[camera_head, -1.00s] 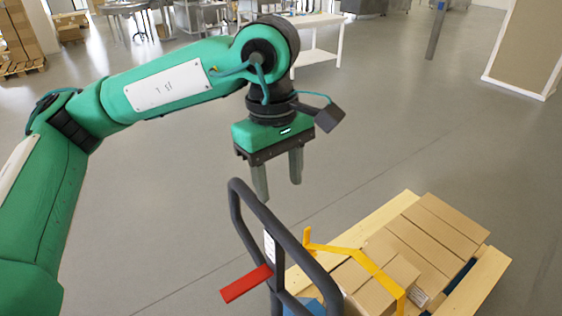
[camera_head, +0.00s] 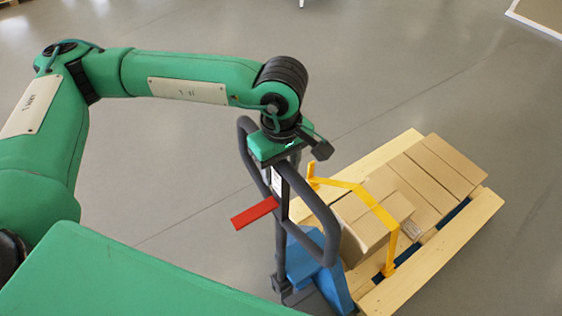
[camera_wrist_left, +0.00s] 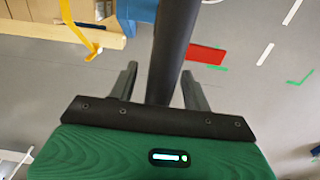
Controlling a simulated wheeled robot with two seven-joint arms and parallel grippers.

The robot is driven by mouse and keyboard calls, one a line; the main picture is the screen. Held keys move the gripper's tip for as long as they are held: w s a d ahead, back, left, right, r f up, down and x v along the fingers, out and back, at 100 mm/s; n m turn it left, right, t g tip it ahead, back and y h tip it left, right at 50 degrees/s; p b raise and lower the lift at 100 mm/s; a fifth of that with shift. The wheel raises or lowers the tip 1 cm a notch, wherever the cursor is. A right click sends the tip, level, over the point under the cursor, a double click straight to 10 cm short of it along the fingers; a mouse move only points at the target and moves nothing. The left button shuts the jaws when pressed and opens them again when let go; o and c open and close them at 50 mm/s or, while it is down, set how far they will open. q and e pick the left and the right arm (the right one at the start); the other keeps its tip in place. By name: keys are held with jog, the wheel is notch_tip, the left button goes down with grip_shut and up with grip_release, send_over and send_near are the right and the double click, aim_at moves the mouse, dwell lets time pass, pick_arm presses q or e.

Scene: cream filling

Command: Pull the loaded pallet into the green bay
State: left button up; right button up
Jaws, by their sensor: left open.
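A blue pallet jack (camera_head: 318,272) with a dark grey loop handle (camera_head: 322,215) stands with its forks under a wooden pallet (camera_head: 450,238). The pallet bears several cardboard boxes (camera_head: 420,180). A red lever (camera_head: 255,213) sticks out left of the handle. My left gripper (camera_head: 284,172) is at the top of the handle, its fingers mostly hidden in the head view. In the left wrist view the open fingers (camera_wrist_left: 158,74) stand on either side of the dark handle bar (camera_wrist_left: 172,50), apparently with gaps. The red lever also shows there (camera_wrist_left: 205,54). My right gripper is out of view.
Grey floor (camera_head: 380,60) around the pallet is clear. In the left wrist view, green corner marks (camera_wrist_left: 300,78) and white dashes (camera_wrist_left: 265,54) lie on the floor.

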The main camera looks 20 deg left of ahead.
pick_arm(q)
jog(key=shift+f, duration=0.5)
grip_shut()
dwell(1.1)
dwell(0.3)
dwell(1.4)
